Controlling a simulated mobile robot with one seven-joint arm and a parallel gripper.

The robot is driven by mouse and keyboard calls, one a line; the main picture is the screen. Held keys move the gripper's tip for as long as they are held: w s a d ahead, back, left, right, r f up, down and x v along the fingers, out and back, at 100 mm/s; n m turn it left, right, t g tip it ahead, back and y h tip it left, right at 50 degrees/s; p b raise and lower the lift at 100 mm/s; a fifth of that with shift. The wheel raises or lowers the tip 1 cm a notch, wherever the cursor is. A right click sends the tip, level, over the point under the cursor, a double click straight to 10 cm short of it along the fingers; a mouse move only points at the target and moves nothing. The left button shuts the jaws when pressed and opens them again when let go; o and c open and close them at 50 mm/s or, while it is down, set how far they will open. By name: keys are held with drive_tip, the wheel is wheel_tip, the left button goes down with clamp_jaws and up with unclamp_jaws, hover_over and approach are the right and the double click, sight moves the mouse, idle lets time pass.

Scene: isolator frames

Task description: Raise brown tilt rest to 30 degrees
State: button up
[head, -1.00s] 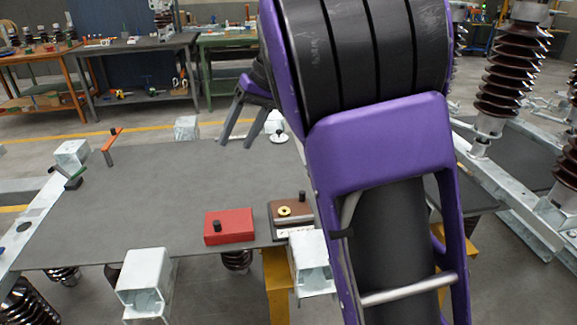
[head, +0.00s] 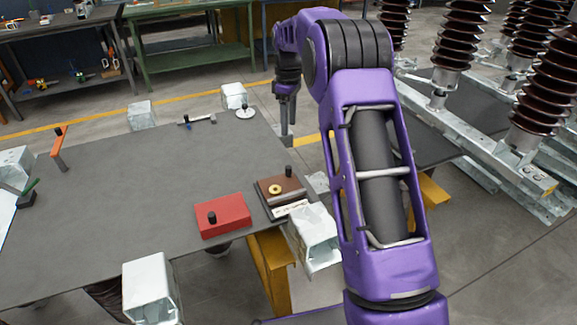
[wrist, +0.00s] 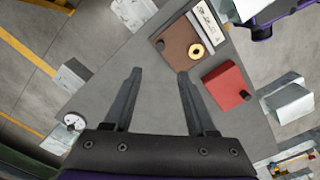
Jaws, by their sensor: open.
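The brown tilt rest (head: 281,190) lies near the right edge of the grey table, with a black knob, a yellow ring on its top and a pale scale strip at its front. It looks flat or nearly flat. In the wrist view the brown rest (wrist: 181,49) is beyond the fingertips, a little right of centre. My gripper (wrist: 158,72) is open and empty, its two fingers pointing toward the rest but apart from it. In the head view my gripper (head: 286,95) hangs at the table's far right edge, behind the rest.
A red block (head: 223,216) with a black knob sits just left of the rest. A white round-based piece (head: 245,112) stands near the far edge. White square posts (head: 150,290) flank the table (head: 140,190). An orange-handled piece (head: 59,147) is at left. The table's middle is clear.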

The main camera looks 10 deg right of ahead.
sight(288, 167)
wheel_tip(288, 167, down, 17)
drive_tip(key=shift+r+b, duration=0.1)
drive_tip(key=shift+b, duration=0.5)
clamp_jaws()
idle(1.2)
